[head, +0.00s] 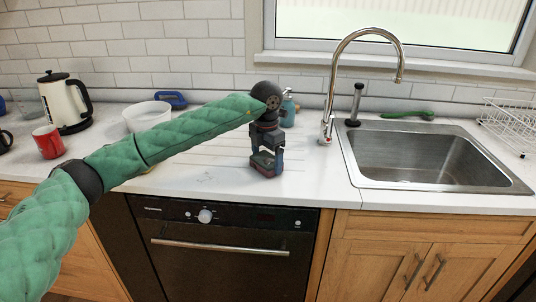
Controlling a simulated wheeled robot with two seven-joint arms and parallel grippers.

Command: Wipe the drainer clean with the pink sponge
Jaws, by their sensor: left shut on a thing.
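My left gripper (265,168) reaches in from the left and points down at the drainer (215,150), the grooved white worktop left of the sink. It is shut on a small dull pink-red thing, which looks like the pink sponge (263,160). The fingers hide most of it. The sponge is low over the drainer's right front part; I cannot tell whether it touches the surface. Faint dark marks (206,180) show on the worktop left of the gripper. My right gripper is out of view.
The steel sink (430,160) and tall tap (328,120) are to the right. A teal bottle (289,110) stands behind the gripper. A white bowl (146,113), blue item (171,99), red mug (48,142) and kettle (62,100) are left. A wire rack (508,120) is far right.

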